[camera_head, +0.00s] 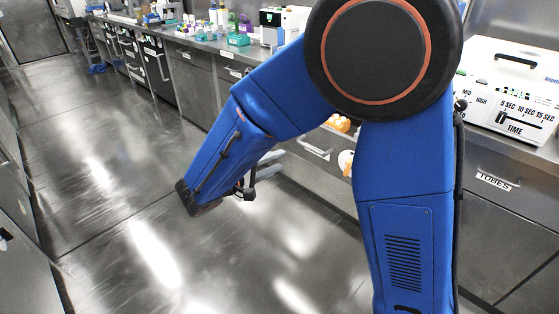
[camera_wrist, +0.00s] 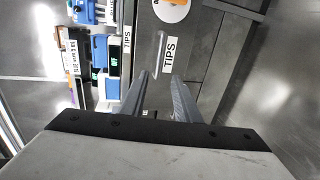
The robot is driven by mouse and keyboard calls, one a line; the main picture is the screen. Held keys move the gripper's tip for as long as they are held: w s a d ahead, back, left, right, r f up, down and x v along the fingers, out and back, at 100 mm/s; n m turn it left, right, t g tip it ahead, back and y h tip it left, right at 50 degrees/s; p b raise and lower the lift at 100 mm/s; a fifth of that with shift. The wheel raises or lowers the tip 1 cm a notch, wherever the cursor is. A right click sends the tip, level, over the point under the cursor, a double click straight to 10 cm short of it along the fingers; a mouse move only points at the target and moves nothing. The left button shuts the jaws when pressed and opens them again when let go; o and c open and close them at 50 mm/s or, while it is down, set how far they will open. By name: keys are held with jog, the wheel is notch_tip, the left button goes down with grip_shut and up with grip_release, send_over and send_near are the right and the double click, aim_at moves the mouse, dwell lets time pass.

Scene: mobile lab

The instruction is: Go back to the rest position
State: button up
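My blue arm reaches down and left over the floor in the head view. My gripper (camera_head: 270,158) shows there only in part, as pale fingers behind the forearm. In the wrist view my gripper (camera_wrist: 162,78) has its two grey fingers apart, with nothing seen between them. Beyond the fingertips is a grey drawer front with a handle (camera_wrist: 160,50) and a "TIPS" label (camera_wrist: 170,53). I cannot tell the exact distance from the fingertips to the handle.
A counter with bottles and boxes (camera_head: 238,40) runs along the back. A white machine with a "TIME" slider (camera_head: 510,95) stands at the right, above a "TUBES" drawer (camera_head: 495,182). An orange and white round thing (camera_wrist: 172,8) is near the drawer. The floor (camera_head: 100,200) at left is clear.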

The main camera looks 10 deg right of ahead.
dwell(0.4)
jog(key=s+d+r+m+g+y, duration=0.15)
jog(key=s+d+g, duration=0.3)
jog(key=d, duration=0.45)
jog(key=s+d+m+g+y, duration=0.25)
jog(key=s+d, duration=0.35)
jog(key=d, duration=0.3)
jog(key=s+d+r+m+t+y, duration=0.2)
jog(key=s+y, duration=0.6)
jog(key=s, duration=0.7)
jog(key=shift+d+r+m, duration=0.2)
jog(key=shift+m, duration=0.6)
